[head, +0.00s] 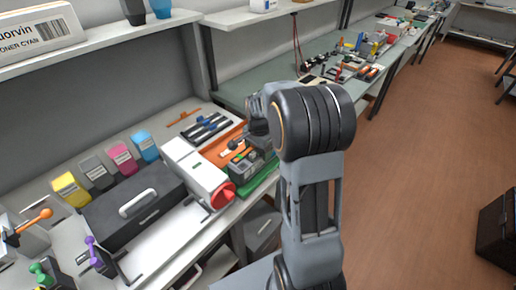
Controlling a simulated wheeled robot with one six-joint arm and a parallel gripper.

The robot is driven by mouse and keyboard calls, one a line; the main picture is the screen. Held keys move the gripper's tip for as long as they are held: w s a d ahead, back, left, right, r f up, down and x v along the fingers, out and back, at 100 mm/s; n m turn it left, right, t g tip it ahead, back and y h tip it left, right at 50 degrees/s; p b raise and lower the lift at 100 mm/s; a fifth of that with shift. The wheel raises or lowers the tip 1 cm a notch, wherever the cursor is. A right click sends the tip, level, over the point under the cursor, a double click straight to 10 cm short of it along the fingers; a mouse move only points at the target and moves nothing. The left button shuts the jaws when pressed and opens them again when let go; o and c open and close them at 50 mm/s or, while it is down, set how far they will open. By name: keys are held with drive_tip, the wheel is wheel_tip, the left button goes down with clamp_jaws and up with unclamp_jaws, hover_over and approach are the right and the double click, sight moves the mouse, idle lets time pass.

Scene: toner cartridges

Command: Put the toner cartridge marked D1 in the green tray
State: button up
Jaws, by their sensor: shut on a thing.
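The green tray (262,184) is on the workbench just right of the white printer part, and only its front edge shows clearly. A dark grey toner cartridge (252,170) with small coloured details is at the tray; a D1 mark cannot be read at this size. My gripper (246,148) is at the far side of my raised arm, low over the tray and shut on the cartridge. My arm hides part of the gripper and the tray's right side. I cannot tell whether the cartridge touches the tray floor.
An orange tray (216,152) lies behind the green one. A white device with a red end (195,172) stands close on the left, beside a black case (130,205). Yellow, grey, magenta and cyan cartridges (122,158) stand behind the case. A shelf (100,55) overhangs the back.

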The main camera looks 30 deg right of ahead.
drive_tip(key=shift+f, duration=0.35)
drive_tip(key=o, duration=1.4)
drive_tip(key=shift+s, duration=0.1)
